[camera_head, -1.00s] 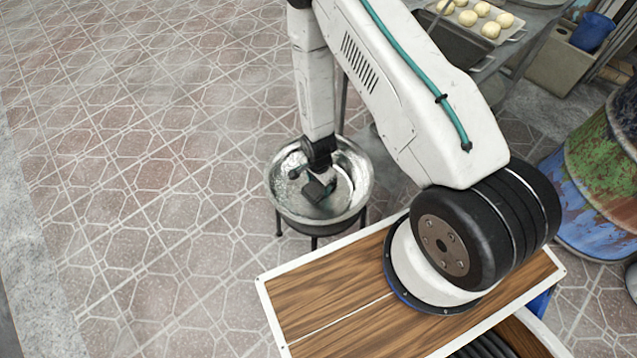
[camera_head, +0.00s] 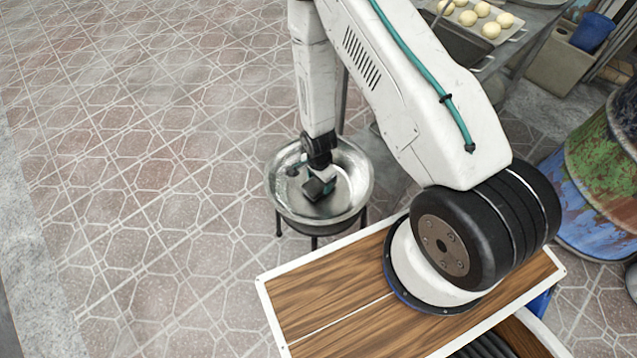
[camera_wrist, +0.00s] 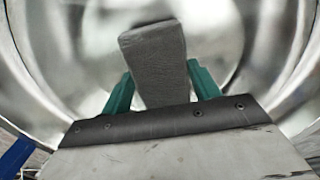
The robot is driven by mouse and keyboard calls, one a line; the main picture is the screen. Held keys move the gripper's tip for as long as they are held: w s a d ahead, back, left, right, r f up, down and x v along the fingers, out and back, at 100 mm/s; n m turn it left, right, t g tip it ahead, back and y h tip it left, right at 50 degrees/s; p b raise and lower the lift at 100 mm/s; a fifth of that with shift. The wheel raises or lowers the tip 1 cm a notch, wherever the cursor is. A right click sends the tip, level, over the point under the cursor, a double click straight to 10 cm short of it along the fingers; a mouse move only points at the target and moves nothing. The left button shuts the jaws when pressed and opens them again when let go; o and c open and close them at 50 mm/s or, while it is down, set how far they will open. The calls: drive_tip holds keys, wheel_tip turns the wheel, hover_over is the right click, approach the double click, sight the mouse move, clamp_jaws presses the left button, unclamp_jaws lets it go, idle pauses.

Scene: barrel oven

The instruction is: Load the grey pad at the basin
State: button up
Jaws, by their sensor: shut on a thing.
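The metal basin (camera_head: 283,193) stands on a dark legged stand on the tiled floor. My gripper (camera_wrist: 160,90) is over the basin's bowl, pointing down into it. In the wrist view its two green fingers are shut on the grey pad (camera_wrist: 155,55), one on each side. The pad is a dark grey block that sticks out beyond the fingertips, with the shiny basin wall (camera_wrist: 80,30) around it. In the head view the pad is small and dark, partly hidden by my wrist. I cannot tell whether the pad touches the basin's bottom.
A tray of pale dough balls (camera_head: 482,18) lies on a table at the top right. A blue container (camera_head: 592,32) stands near it. A painted barrel (camera_head: 590,190) stands at the right. The tiled floor (camera_head: 130,150) at the left is clear.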

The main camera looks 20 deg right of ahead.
sight(319, 183)
drive_tip(key=shift+r, duration=2.7)
